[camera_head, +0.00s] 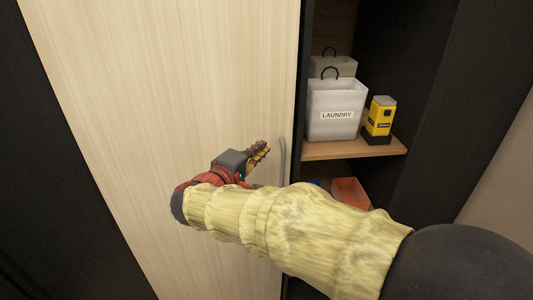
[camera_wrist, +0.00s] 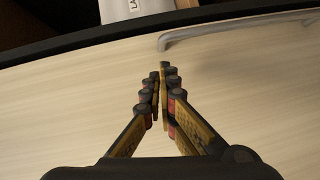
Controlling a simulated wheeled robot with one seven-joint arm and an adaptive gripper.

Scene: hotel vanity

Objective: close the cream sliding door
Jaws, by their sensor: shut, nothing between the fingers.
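The cream sliding door (camera_head: 170,90) covers the left and middle of the head view. The compartment to its right stands open. A thin grey bar handle (camera_head: 283,160) runs upright near the door's right edge. My gripper (camera_head: 262,148) is in front of the door, just left of the handle, with its fingers pointing up and right. In the wrist view the fingers (camera_wrist: 160,70) are shut together with nothing between them. The door face (camera_wrist: 60,110) fills most of that view. The handle (camera_wrist: 235,27) lies beyond the fingertips and to the right, apparently apart from them.
The open compartment has a wooden shelf (camera_head: 355,150) holding a white laundry bag (camera_head: 335,100), another bag (camera_head: 333,67) behind it and a yellow box (camera_head: 380,117). An orange item (camera_head: 350,192) sits lower. Dark panels flank the cabinet. My sleeved arm hides the lower right of the door.

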